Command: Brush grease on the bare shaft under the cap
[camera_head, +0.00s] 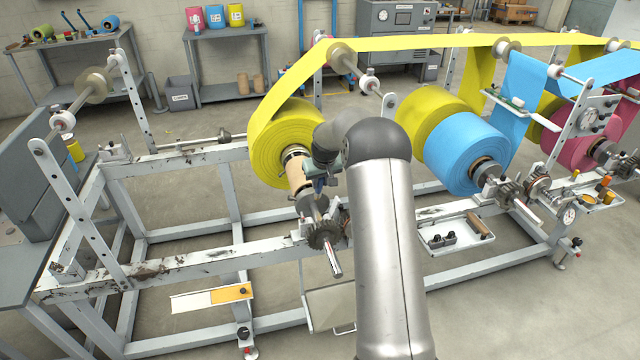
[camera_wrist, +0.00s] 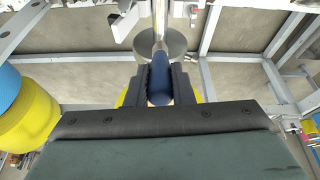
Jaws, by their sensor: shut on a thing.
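My gripper (camera_wrist: 160,72) is shut on a dark blue handle (camera_wrist: 160,88), which runs between the two black fingers in the wrist view. Its brush end cannot be made out. Beyond it in the wrist view are a round grey disc (camera_wrist: 175,43) and a bright metal shaft (camera_wrist: 160,18). In the head view the shaft (camera_head: 333,262) sticks out of a dark gear (camera_head: 325,236) at the front of the yellow roll (camera_head: 285,142). My arm hides part of the gripper there, just above the disc and shaft. I cannot tell which part is the cap.
Blue and yellow rolls (camera_head: 466,152) stand to the right on the white frame (camera_head: 200,262). A tray (camera_head: 440,248) with small parts sits right of my arm. Small orange pots (camera_head: 604,181) stand at the far right. The left frame bay is open.

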